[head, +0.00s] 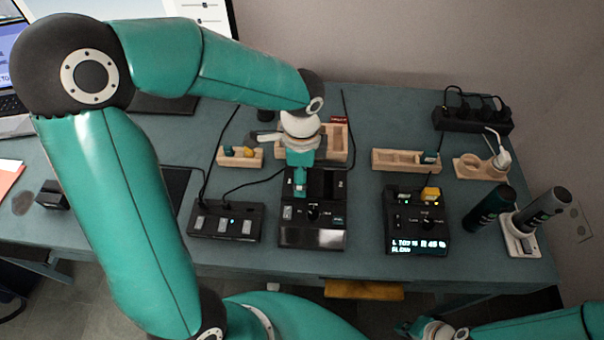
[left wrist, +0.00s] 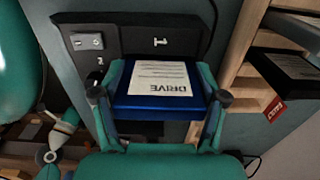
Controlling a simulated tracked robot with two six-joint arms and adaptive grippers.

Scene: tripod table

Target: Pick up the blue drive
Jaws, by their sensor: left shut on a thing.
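The blue drive (left wrist: 155,100) has a white label reading DRIVE and shows in the left wrist view. My left gripper (left wrist: 158,98) is shut on it, one finger on each side. Behind the drive is a black dock (left wrist: 130,40) marked 1, with a small switch. I cannot tell if the drive is clear of the dock. In the head view my left gripper (head: 300,182) is over the black dock (head: 313,236), and the drive is hidden there. My right gripper (head: 428,329) is at the bottom edge, partly cut off; its jaws are unclear.
A switch box (head: 226,222) is left of the dock; a black display unit (head: 415,232) is right of it. Wooden trays (head: 392,160) stand behind. Two dark cylinders (head: 490,208) (head: 542,208) are at the right. A power strip (head: 472,120) is at the back right.

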